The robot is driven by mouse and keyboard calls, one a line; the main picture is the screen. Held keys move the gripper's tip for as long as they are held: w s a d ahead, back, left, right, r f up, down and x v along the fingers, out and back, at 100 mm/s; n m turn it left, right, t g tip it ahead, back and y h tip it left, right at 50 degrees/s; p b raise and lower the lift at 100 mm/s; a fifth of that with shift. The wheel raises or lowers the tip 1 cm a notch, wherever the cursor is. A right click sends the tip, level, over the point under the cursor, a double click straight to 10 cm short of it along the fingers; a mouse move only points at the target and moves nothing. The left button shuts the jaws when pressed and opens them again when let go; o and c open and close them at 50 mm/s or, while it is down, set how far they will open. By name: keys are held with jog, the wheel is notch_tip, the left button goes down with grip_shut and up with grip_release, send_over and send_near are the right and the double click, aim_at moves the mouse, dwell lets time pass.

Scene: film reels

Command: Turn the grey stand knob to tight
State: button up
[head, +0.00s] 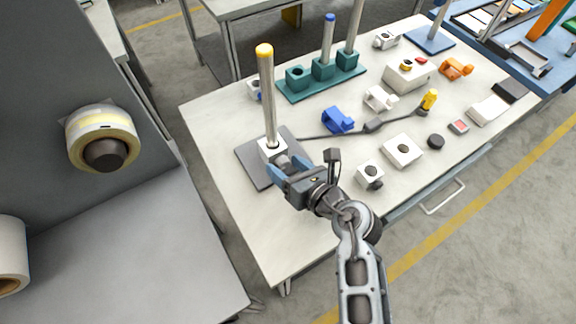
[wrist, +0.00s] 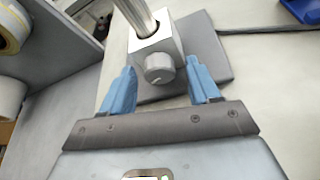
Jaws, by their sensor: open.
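The grey stand has a flat grey base plate (head: 250,163), a white block (head: 268,146) and an upright steel rod (head: 268,95) with a yellow tip. Its grey round knob (wrist: 159,68) sticks out of the block's near face; in the head view my gripper partly covers it. My gripper (head: 290,168) is at the stand with its blue fingers open. In the wrist view the fingers (wrist: 162,75) stand on either side of the knob, with a gap on both sides, apart from it. No mark for tight is readable.
A blue clamp (head: 337,121) and a dark cable (head: 375,126) lie right of the stand. A teal block rack (head: 322,78) with rods stands behind. White blocks with dark knobs (head: 370,175) sit to the right. A grey cabinet with a tape roll (head: 103,137) is at left.

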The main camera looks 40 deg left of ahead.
jog(key=shift+v, duration=3.85)
